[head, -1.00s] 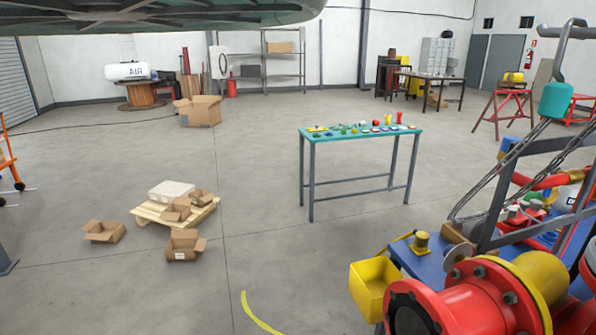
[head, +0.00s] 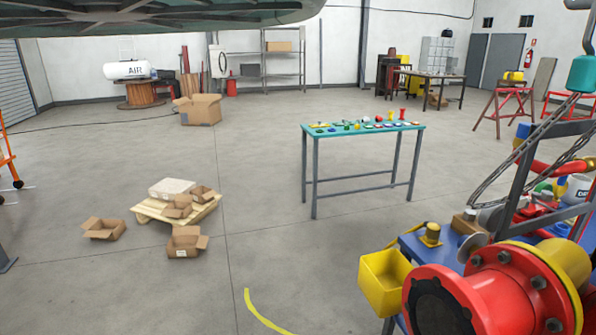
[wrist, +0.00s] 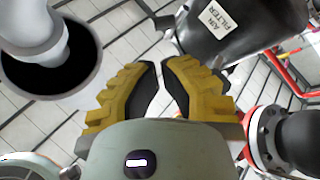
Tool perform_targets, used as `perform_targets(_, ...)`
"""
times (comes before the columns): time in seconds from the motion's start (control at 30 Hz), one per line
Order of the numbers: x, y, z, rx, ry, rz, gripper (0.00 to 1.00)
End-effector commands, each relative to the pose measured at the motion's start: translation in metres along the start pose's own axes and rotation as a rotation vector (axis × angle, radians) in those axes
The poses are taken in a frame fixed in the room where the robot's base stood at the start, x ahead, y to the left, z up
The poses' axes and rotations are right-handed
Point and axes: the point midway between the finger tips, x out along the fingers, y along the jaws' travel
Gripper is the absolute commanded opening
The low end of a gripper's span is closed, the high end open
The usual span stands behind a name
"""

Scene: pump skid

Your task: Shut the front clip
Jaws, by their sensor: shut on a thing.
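In the wrist view my gripper (wrist: 161,76) shows two yellow fingers with dark pads, drawn close together. A black cylinder labelled AIR FILTER (wrist: 228,28) is just beyond the fingertips, up and to the right. The fingers are shut on a thin part there, and the grip itself is mostly hidden by the fingertips. My gripper and the filter do not show in the head view.
In the wrist view a grey pipe with a wide dark opening (wrist: 45,62) is at the left, and a black fitting with a pale flange (wrist: 290,140) is at the right. In the head view a red flanged pipe (head: 480,295) and a yellow bin (head: 384,283) stand front right.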

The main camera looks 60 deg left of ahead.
Motion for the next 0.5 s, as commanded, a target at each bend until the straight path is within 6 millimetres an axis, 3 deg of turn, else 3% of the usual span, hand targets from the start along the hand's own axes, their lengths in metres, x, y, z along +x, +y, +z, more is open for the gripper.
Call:
perform_targets(0.2, -0.025, -0.002, 0.001, -0.001, 0.0, 0.002, 0.0)
perform_targets(0.5, -0.029, -0.002, -0.001, -0.001, 0.001, 0.003, 0.0)
